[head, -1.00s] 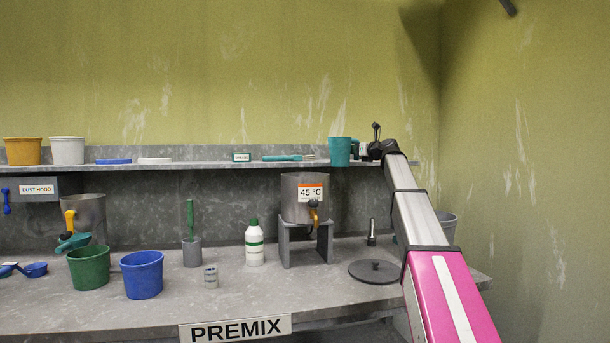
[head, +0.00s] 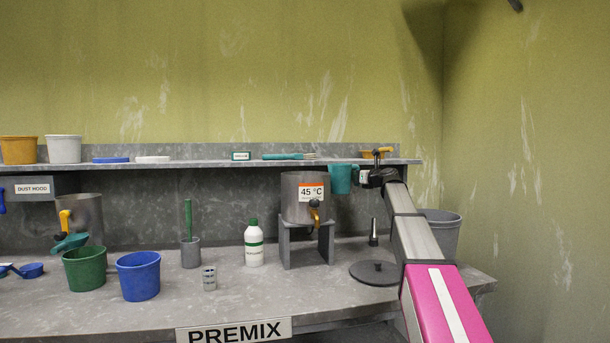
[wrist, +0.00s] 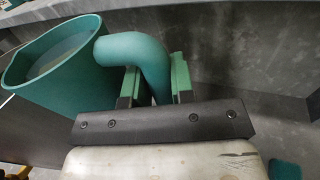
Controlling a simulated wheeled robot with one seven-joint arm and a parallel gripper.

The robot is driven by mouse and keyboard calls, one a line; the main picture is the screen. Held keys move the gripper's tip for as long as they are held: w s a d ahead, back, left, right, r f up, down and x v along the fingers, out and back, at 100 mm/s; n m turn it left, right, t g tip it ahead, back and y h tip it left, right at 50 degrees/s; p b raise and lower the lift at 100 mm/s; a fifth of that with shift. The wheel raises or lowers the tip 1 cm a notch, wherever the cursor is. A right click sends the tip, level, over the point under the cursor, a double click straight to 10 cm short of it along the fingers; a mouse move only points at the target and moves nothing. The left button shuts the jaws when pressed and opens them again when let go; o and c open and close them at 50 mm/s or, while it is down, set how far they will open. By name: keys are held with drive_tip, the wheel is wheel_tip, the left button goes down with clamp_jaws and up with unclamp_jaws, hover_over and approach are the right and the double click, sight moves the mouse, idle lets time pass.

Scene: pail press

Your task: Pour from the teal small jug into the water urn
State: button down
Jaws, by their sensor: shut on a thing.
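The teal small jug (head: 341,180) is held by my gripper (head: 362,176) in the head view, beside and to the right of the water urn. In the wrist view my gripper (wrist: 158,88) is shut on the jug's curved handle, and the jug (wrist: 75,78) hangs at the upper left with its open mouth showing greyish contents. The jug looks close to upright. The water urn (head: 296,199) is a grey metal vessel with a 45 °C label and a tap, on a grey stand (head: 304,245). Its top looks open in the head view; its inside is hidden.
A shelf (head: 220,166) runs just behind the jug, with a teal brush (head: 288,156) and an orange thing (head: 372,154) on it. A round dark lid (head: 375,272) lies on the bench right of the stand. A white bottle (head: 254,243) stands left of it.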

drive_tip(key=shift+n, duration=0.9)
drive_tip(key=shift+s+a+r, duration=0.1)
drive_tip(key=shift+a+r, duration=0.15)
drive_tip(key=shift+r, duration=1)
drive_tip(key=shift+s+a+r, duration=0.1)
drive_tip(key=shift+a+r, duration=0.1)
drive_tip(key=shift+r, duration=1)
drive_tip(key=shift+n+g, duration=0.3)
drive_tip(key=shift+n, duration=0.6)
drive_tip(key=shift+s+a+r, duration=0.1)
drive_tip(key=shift+a+r, duration=0.1)
drive_tip(key=shift+r, duration=0.45)
drive_tip(key=shift+s+a+r, duration=0.1)
drive_tip(key=shift+a+r, duration=0.1)
drive_tip(key=shift+r, duration=0.5)
drive_tip(key=shift+s+a+r, duration=0.1)
drive_tip(key=shift+a+r, duration=0.1)
drive_tip(key=shift+r, duration=0.45)
drive_tip(key=shift+s+a+r, duration=0.1)
drive_tip(key=shift+a+r, duration=0.1)
drive_tip(key=shift+r, duration=0.05)
drive_tip(key=shift+r+h, duration=0.1)
drive_tip(key=shift+h, duration=0.2)
drive_tip(key=shift+s+a+r+n, duration=0.25)
drive_tip(key=shift+a+r+n, duration=0.25)
drive_tip(key=shift+r+n, duration=0.2)
drive_tip(key=shift+a, duration=0.1)
drive_tip(key=shift+s+a+r, duration=0.1)
drive_tip(key=shift+a+r, duration=0.1)
drive_tip(key=shift+r, duration=0.15)
